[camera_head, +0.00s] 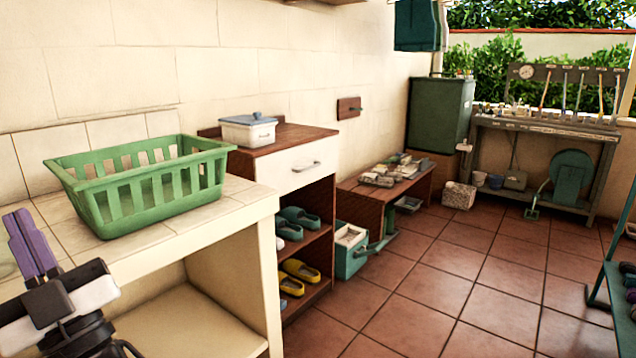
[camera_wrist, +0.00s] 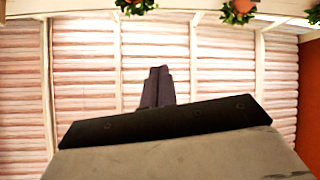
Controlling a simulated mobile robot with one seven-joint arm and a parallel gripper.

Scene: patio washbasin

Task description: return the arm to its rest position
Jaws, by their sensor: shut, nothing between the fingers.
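My gripper (camera_head: 27,238) is at the left edge of the head view, with its purple-grey fingers pointing up. The fingers are together and hold nothing. It is in front of the tiled counter (camera_head: 240,199), to the left of the green basket (camera_head: 150,196), and apart from the basket in the picture. In the wrist view my gripper (camera_wrist: 159,72) points toward a slatted, pale ceiling (camera_wrist: 85,65). Most of my arm is out of view.
A wooden cabinet (camera_head: 290,138) with a white box (camera_head: 248,131) on top and shoes on its shelves stands right of the counter. A low bench, a green cabinet (camera_head: 440,112) and a workbench (camera_head: 545,126) stand farther back. The tiled floor (camera_head: 440,290) is mostly clear.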

